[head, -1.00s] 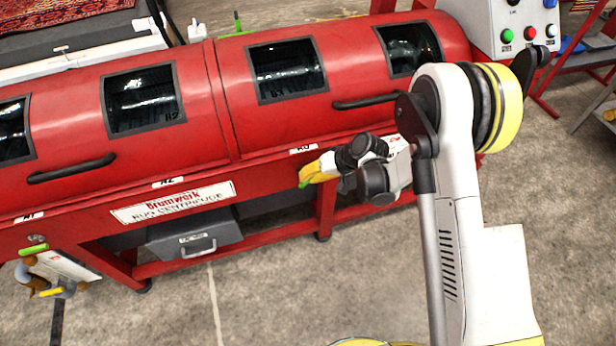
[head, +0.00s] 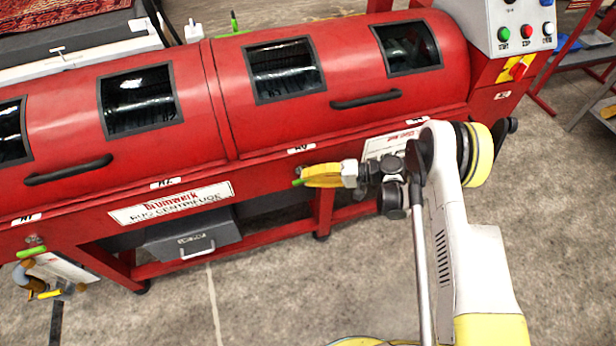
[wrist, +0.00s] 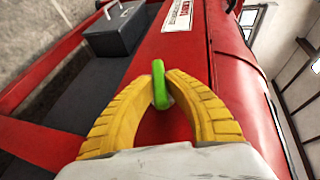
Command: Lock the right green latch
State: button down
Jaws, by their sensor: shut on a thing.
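The right green latch (head: 298,183) is on the front rail of the red centrifuge, below the lid. Only a small green end of it shows in the head view. In the wrist view the green latch handle (wrist: 159,85) stands between the yellow fingertips. My gripper (head: 305,179) is shut on this handle, with the fingers reaching in from the right. In the wrist view the gripper (wrist: 161,80) closes on both sides of the handle. The fingers and wrist hide the latch's mount. Another green latch (head: 35,252) is at the far left of the rail.
The red lid (head: 330,125) has dark windows and black bar handles (head: 366,100) above my gripper. A grey drawer box (head: 195,240) sits below the rail. A control panel (head: 520,30) stands at the right end. The floor (head: 290,295) in front is clear.

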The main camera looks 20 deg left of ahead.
dwell(0.5)
jog(key=c, duration=1.4)
grip_release()
jog(key=shift+a, duration=0.1)
